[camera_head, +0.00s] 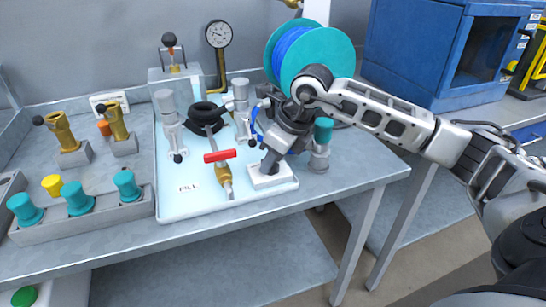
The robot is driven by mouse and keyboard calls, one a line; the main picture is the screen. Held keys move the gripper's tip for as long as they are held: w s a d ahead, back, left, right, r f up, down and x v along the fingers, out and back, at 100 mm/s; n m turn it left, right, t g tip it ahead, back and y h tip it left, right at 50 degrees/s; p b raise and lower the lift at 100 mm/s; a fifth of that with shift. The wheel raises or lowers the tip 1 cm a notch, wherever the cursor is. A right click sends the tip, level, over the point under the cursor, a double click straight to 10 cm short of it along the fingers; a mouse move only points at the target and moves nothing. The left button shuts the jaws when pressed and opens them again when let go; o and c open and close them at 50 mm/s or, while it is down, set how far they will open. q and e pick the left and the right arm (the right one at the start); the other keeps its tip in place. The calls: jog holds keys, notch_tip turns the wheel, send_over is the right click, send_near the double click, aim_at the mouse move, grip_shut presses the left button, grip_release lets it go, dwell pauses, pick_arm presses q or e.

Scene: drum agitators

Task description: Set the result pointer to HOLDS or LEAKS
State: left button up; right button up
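My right gripper (270,163) points down over a small white block (285,179) at the front right corner of the pale tray (207,206). Its fingers reach the top of the block, and the hand covers most of what is there. I cannot make out a result pointer or the words HOLDS and LEAKS; they may be hidden behind the fingers. Whether the fingers are apart or closed on something is not clear. My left gripper is out of view.
Left of my gripper are a red-handled valve (219,155), a black ring (206,115) and grey clamps. A gauge (219,34) stands behind. A teal spool (325,58) and a teal-capped cylinder (322,145) are close to my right arm. The bench front (225,235) is clear.

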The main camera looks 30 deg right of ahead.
jog(key=v, duration=1.6)
